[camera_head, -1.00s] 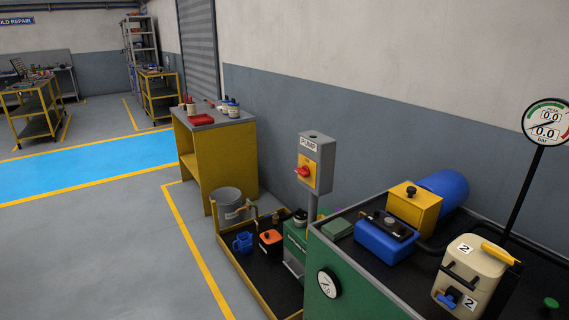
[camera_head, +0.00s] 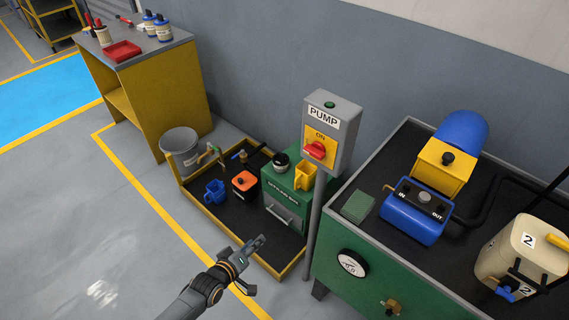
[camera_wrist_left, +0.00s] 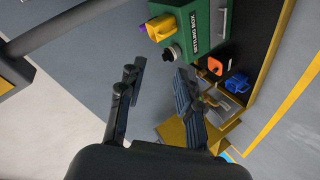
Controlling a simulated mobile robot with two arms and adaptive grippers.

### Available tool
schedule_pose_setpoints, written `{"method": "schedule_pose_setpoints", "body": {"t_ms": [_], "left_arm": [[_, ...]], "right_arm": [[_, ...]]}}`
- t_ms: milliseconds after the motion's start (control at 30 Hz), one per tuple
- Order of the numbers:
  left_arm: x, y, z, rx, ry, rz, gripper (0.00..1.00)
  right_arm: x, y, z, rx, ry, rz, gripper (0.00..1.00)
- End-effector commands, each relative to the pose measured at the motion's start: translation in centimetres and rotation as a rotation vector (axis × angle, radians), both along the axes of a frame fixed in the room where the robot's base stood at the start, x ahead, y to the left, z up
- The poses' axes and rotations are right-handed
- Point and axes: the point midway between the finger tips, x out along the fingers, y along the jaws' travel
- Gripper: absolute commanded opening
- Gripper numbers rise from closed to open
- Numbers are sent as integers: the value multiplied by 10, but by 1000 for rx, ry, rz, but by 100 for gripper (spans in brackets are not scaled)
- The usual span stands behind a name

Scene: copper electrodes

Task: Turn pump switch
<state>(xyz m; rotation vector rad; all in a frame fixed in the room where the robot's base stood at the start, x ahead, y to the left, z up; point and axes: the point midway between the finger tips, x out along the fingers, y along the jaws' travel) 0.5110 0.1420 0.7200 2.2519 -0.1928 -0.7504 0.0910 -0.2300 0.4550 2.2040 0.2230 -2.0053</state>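The pump switch is a red rotary knob (camera_head: 318,150) on a yellow plate marked ON, on the front of a grey box (camera_head: 345,143) labelled PUMP. The box stands on a grey post (camera_head: 313,240). My left gripper (camera_head: 256,264) is open and empty, low and to the left of the post, well apart from the knob. In the left wrist view its two spread fingers (camera_wrist_left: 158,88) have nothing between them. The knob is not seen in that view; a grey post (camera_wrist_left: 60,28) crosses its upper left. My right gripper is not in view.
A green settling box (camera_head: 290,198) with a yellow jug (camera_head: 305,176) stands in a yellow-rimmed black tray, with a grey bucket (camera_head: 180,150) beside it. A green bench (camera_head: 335,275) with pump equipment stands right of the post. Floor at left is clear.

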Motion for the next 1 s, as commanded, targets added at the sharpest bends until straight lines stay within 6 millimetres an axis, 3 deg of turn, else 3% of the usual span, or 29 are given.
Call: {"method": "schedule_pose_setpoints", "body": {"t_ms": [33,200,300,400,567,1000], "left_arm": [[16,-13,49,-86,-44,-2,34],[44,-53,168,-380,-126,-24,34],[47,-71,219,-517,-142,-48,34],[47,-82,254,-614,-147,-71,34],[46,-91,276,-684,-143,-88,34],[80,-116,274,-688,-146,-89,34]], "right_arm": [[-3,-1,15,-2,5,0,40],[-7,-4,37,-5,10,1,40],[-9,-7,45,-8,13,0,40],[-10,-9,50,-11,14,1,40],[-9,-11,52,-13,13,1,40],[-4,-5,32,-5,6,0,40]]}}
